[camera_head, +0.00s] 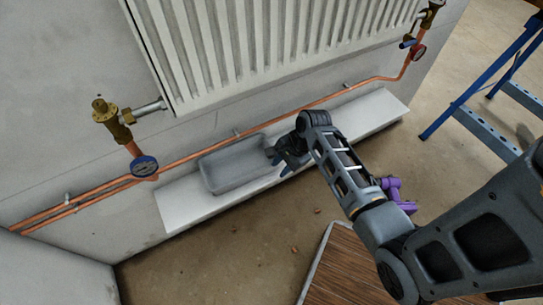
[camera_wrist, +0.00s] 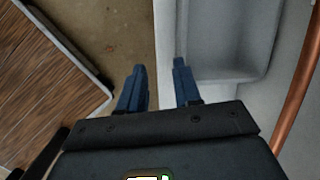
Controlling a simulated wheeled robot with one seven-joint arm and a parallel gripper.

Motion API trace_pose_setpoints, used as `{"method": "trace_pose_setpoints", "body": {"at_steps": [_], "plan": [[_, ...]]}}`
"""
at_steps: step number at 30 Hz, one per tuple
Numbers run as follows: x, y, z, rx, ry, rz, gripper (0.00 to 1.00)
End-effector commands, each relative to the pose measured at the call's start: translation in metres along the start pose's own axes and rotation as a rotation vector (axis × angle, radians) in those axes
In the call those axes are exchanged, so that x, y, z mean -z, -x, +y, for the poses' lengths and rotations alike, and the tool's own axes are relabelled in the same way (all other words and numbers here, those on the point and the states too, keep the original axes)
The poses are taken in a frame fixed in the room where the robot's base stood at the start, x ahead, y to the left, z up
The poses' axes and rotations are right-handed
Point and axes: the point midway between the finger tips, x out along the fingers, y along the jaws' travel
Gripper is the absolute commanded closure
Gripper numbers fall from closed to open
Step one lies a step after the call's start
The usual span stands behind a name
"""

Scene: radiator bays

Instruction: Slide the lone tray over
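A grey shallow rectangular tray (camera_head: 232,165) lies on a long white ledge (camera_head: 186,207) below the radiator, left of my gripper in the head view. My gripper (camera_head: 290,158) is at the tray's right end. In the wrist view the tray (camera_wrist: 222,30) fills the upper right. There my gripper (camera_wrist: 158,68) has its two blue fingers apart, with nothing seen held between them. The left finger is over the floor side and the right finger overlaps the tray's near end. I cannot tell whether it touches the tray.
A wood-topped surface (camera_head: 345,272) stands in front. A blue trestle (camera_head: 478,85) is at the right. The ledge's right part (camera_head: 372,110) is bare.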

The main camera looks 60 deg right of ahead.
Motion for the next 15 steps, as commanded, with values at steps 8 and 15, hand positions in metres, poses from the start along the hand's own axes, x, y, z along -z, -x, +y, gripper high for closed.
{"method": "trace_pose_setpoints", "body": {"at_steps": [8, 15], "plan": [[0.008, 0.006, -0.019, -0.039, -0.11, -0.047, 0.67], [0.013, 0.012, -0.031, -0.073, -0.188, -0.084, 0.67]]}}
